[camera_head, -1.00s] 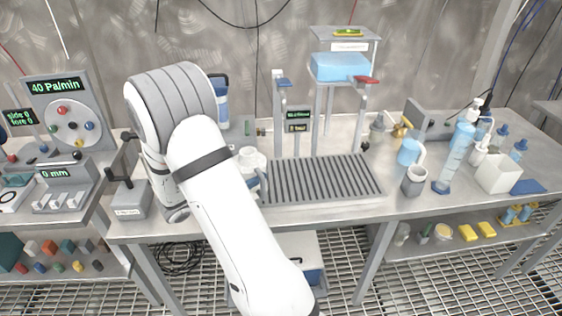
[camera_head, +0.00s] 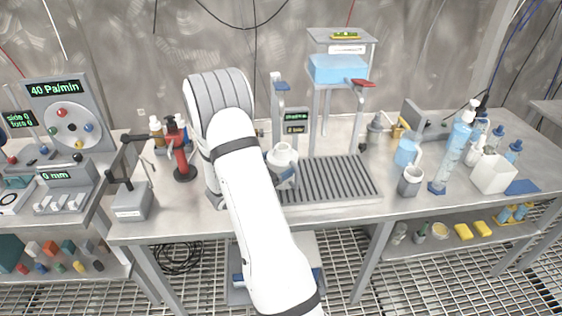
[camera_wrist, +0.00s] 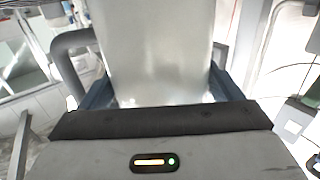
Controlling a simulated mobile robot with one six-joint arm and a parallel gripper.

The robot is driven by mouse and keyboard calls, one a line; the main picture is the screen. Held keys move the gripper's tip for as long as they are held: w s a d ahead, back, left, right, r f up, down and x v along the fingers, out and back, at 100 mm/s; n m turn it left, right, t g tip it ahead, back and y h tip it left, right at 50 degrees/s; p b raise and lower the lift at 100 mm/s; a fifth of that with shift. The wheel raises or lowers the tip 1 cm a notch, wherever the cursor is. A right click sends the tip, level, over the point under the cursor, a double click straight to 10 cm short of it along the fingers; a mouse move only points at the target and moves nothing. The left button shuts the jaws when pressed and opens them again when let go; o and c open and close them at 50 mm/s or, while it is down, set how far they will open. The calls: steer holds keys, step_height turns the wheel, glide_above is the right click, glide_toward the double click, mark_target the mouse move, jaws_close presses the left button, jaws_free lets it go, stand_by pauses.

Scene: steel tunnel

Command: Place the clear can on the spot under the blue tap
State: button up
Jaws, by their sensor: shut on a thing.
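The clear can (camera_wrist: 157,45) fills the upper middle of the wrist view, a translucent pale cylinder with a dark grey handle on its left. My gripper (camera_wrist: 160,95) is shut on it, with a blue finger on each side. The blue tap (camera_head: 281,86) is on the left post above the grate, behind my wrist. The spot under it is hidden by my arm.
A red tap (camera_head: 363,83) and a blue tank (camera_head: 338,69) stand behind the grate. A small display (camera_head: 296,122) is between the posts. A grey mug (camera_head: 411,181) and bottles are to the right. A red stand (camera_head: 181,152) is left of my arm. The grate's right part is clear.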

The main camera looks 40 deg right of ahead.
steer(key=shift+f+b, duration=0.2)
steer(key=shift+b, duration=0.1)
steer(key=o, duration=1.1)
steer(key=shift+r, duration=0.1)
steer(key=shift+c, duration=0.2)
steer(key=shift+r, duration=0.1)
